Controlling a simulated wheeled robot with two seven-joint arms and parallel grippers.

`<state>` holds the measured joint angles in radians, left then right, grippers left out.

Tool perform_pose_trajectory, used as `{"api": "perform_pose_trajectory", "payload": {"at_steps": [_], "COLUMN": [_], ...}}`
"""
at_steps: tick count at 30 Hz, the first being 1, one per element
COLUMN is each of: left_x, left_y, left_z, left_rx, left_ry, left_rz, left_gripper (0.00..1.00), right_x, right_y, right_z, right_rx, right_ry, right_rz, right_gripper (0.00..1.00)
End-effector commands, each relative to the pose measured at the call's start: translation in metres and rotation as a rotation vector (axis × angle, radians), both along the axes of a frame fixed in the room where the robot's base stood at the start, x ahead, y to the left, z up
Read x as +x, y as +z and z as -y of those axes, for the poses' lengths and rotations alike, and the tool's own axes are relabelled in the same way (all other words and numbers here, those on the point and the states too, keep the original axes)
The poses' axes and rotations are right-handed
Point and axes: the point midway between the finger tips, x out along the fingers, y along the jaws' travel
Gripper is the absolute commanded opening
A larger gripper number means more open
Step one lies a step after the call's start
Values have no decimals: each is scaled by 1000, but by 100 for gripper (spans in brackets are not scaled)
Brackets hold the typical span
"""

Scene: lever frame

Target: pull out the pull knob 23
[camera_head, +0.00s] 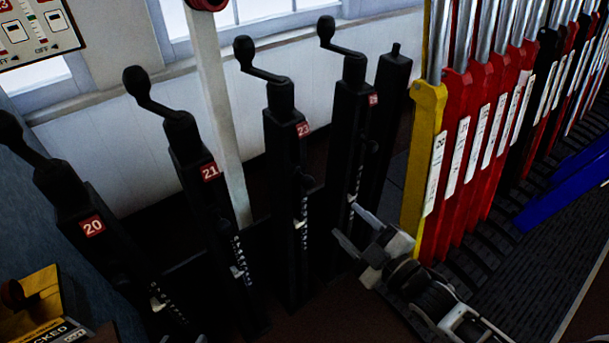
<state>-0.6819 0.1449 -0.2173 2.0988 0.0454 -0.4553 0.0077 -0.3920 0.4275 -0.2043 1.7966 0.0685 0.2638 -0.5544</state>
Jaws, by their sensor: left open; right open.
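I cannot tell which part is the pull knob 23. My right gripper (350,226) comes in from the lower right. My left gripper is not in view.
Posts with labels 21 (210,172) and 20 (92,227) stand to the left. A similar post (352,130) stands to the right; its label is too small to read. A yellow lever (424,150) and several red levers (478,150) stand right of my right gripper.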

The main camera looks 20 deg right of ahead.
Motion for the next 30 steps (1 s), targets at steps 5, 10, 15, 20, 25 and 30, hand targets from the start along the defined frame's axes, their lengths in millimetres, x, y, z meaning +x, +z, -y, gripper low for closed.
{"api": "perform_pose_trajectory", "payload": {"at_steps": [5,10,15,20,25,30], "left_x": [2,3,4,4,5,5], "left_y": [1,3,3,3,2,3], "left_z": [0,0,0,0,1,1], "left_rx": [1,1,-1,-2,-5,-6], "left_ry": [-1,-1,-1,-1,0,0], "left_rz": [6,10,12,14,15,16], "left_gripper": [48,48,48,48,48,48], "right_x": [27,63,97,123,139,144], "right_y": [2,1,1,1,0,0], "right_z": [-10,-23,-36,-45,-51,-53], "right_rx": [3,3,4,4,4,4], "right_ry": [0,-1,-1,0,-1,0], "right_rz": [5,3,1,0,-2,-3], "right_gripper": [48,48,48,48,48,48]}}
